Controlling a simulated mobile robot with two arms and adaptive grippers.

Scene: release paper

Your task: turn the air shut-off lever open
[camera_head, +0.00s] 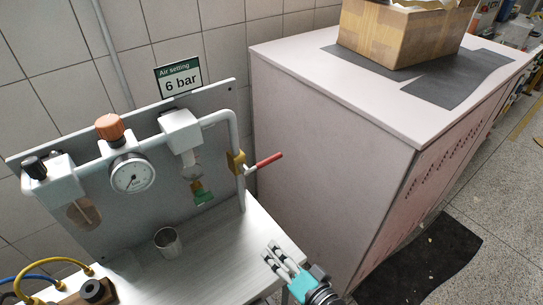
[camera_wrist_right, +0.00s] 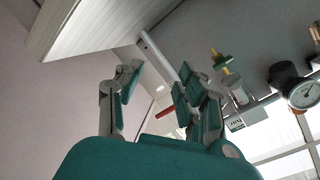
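The red shut-off lever (camera_head: 265,162) sticks out to the right from a brass valve (camera_head: 236,162) on the vertical grey pipe (camera_head: 241,195), across the pipe's line. In the right wrist view the red lever (camera_wrist_right: 167,135) shows small in the gap between the fingers, partly hidden behind them. My right gripper (camera_head: 279,256) is below the lever, near the bench's right edge, apart from it. In the wrist view its fingers (camera_wrist_right: 155,90) stand apart with nothing between them. My left gripper is not in view.
A panel carries a gauge (camera_head: 132,173), an orange knob (camera_head: 110,127) and a "6 bar" sign (camera_head: 178,78). A large pale cabinet (camera_head: 320,150) with a cardboard box (camera_head: 400,35) on top stands close on the right.

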